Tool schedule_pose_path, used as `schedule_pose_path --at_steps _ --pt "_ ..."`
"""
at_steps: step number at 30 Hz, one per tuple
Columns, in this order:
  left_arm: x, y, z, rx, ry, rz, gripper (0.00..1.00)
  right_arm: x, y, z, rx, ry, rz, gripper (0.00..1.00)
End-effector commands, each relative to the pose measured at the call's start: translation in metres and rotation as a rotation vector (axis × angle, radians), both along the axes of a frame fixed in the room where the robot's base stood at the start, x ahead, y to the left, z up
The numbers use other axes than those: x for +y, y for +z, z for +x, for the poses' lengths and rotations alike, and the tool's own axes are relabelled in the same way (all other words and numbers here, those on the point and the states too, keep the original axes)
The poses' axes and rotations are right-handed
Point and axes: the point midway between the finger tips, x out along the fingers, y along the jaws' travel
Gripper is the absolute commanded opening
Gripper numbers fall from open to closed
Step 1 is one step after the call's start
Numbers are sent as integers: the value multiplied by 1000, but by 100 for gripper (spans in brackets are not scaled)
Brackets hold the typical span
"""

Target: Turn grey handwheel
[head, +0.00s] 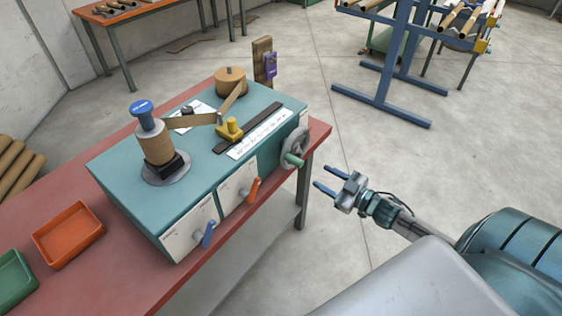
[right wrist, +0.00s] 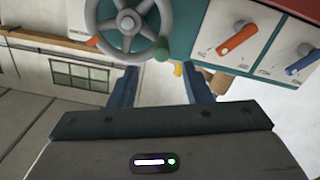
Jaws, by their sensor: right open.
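The grey handwheel (head: 297,148) is mounted on the right end of the teal winder (head: 200,215), with a green handle knob (head: 293,160) standing out from its rim. My right gripper (head: 326,179) is open and empty, to the right of the wheel and apart from it, its fingers pointing towards it. In the right wrist view the handwheel (right wrist: 128,22) shows at the top, beyond the open fingers of my right gripper (right wrist: 160,85). The green knob (right wrist: 161,48) appears there between and beyond the fingertips. My left gripper is not in view.
An orange lever (head: 253,190) and a blue lever (head: 208,234) stick out of the winder's front. The winder stands on a red table (head: 90,270) with an orange tray (head: 68,234) at left. Open floor (head: 350,125) lies right of the table.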

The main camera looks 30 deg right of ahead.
Motion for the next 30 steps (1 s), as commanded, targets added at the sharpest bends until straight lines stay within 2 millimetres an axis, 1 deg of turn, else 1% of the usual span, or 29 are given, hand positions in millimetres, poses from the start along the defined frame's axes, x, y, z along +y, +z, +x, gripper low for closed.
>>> schedule_pose_path --at_steps 1,3,8,12,19,24,30 --pt "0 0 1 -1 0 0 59 3 5 0 -8 12 1 44" --pt "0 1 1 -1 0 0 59 5 8 2 -13 17 4 44" --pt "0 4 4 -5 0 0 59 9 8 13 -14 14 4 44" --pt "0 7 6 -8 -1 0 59 15 9 29 -14 12 3 44" --pt "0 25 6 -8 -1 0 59 28 12 60 -14 10 7 44" --pt "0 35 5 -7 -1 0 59 38 10 83 -12 11 6 44" --pt "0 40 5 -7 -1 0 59 44 8 98 -11 12 4 44"
